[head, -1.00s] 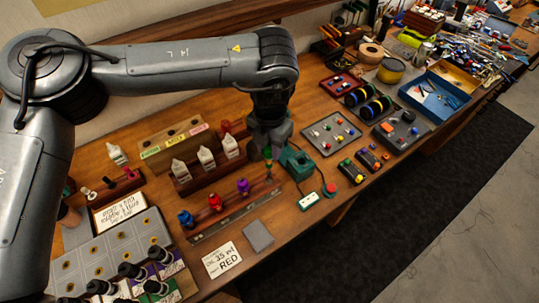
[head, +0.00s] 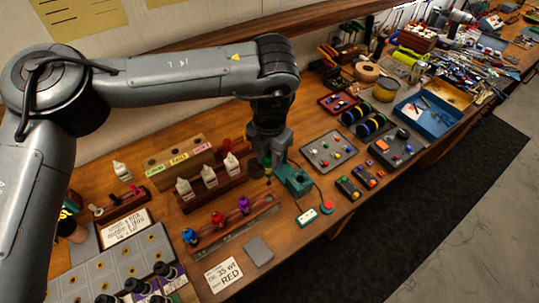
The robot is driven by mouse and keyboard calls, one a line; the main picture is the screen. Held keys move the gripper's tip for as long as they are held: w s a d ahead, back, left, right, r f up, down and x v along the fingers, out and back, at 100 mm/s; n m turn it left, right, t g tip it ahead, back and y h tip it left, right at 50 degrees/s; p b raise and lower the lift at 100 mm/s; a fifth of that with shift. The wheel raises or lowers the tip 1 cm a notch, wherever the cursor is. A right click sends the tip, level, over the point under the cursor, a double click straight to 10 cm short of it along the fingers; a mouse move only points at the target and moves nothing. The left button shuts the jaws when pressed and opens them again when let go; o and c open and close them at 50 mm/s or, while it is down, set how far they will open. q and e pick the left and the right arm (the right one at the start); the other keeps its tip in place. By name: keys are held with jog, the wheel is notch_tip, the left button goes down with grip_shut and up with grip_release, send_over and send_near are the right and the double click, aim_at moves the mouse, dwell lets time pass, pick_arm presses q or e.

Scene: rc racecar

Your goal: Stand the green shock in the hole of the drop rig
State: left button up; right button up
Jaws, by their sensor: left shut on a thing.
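My left gripper (head: 268,158) is shut on the green shock (head: 268,172), a small, mostly hidden green and dark piece under the fingers. It hangs roughly upright over the right end of the wooden shock rack (head: 211,234). Blue (head: 189,236), red (head: 217,219) and purple (head: 244,205) shocks stand in that rack. The teal block (head: 294,180) just right of the gripper looks like the drop rig. Its hole cannot be made out. My right gripper is not in view.
White bottles (head: 209,176) stand in a holder behind the rack. A white box with a green button (head: 307,217) and a red button (head: 327,207) lie right of the rack. A grey pad (head: 259,250) and a RED card (head: 223,274) lie in front.

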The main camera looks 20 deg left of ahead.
pick_arm(q)
jog(key=shift+r+p, duration=1.25)
jog(key=shift+r, duration=0.3)
